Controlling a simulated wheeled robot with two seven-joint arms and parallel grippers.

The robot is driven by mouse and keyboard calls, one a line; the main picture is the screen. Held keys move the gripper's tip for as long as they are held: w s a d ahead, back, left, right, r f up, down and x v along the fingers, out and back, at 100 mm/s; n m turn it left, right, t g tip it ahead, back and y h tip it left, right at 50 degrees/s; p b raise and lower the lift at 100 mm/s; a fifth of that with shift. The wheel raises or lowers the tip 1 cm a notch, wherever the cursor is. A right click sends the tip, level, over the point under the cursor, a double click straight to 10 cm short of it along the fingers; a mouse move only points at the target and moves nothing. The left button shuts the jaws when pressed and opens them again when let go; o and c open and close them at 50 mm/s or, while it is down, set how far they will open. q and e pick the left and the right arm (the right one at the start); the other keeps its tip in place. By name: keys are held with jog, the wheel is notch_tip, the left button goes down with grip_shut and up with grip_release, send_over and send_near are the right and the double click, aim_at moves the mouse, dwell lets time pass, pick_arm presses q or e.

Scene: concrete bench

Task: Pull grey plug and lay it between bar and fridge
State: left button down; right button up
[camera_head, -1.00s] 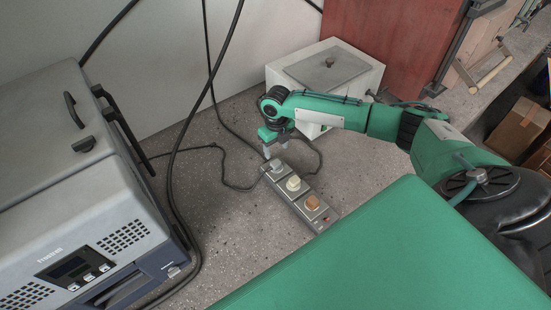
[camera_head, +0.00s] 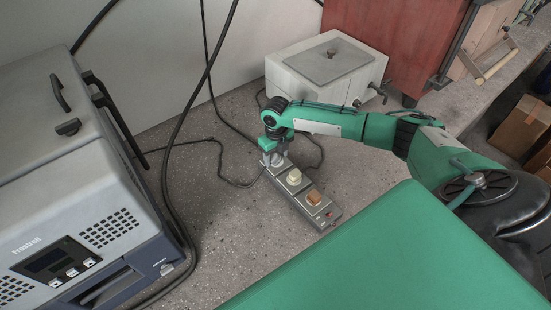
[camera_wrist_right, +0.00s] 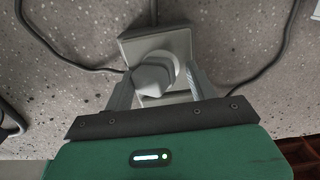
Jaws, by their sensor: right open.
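The grey plug (camera_wrist_right: 152,80) sits in the far end of the grey socket bar (camera_head: 325,216), which lies on the speckled bench. My right gripper (camera_head: 272,159) is open and points down at that end. In the right wrist view its two fingers (camera_wrist_right: 153,88) stand on either side of the plug. I cannot tell whether they touch it. In the head view the gripper mostly hides the plug. The fridge (camera_head: 100,200) is the big grey appliance with a display at the left. Bare bench (camera_head: 215,205) lies between bar and fridge. My left gripper is out of view.
A cream plug (camera_head: 294,178) and an orange-brown plug (camera_head: 314,197) also sit in the bar. A white lidded box (camera_head: 310,90) stands behind my right gripper. Dark cables (camera_head: 168,165) run down beside the fridge and across the bench.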

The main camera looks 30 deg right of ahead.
aim_at(273, 156)
jog(key=shift+s+a+f+p, duration=0.15)
jog(key=shift+s+a+p, duration=0.05)
jog(key=shift+a+p, duration=0.1)
jog(key=shift+a+f, duration=0.1)
dwell(0.7)
jog(key=shift+a+p, duration=0.25)
jog(key=shift+p, duration=0.05)
jog(key=c, duration=1.1)
jog(key=shift+o, duration=0.2)
jog(key=shift+w+d+r+p, duration=0.1)
jog(key=shift+w+r+p, duration=0.05)
jog(key=shift+r+p, duration=2.6)
jog(key=shift+r, duration=0.45)
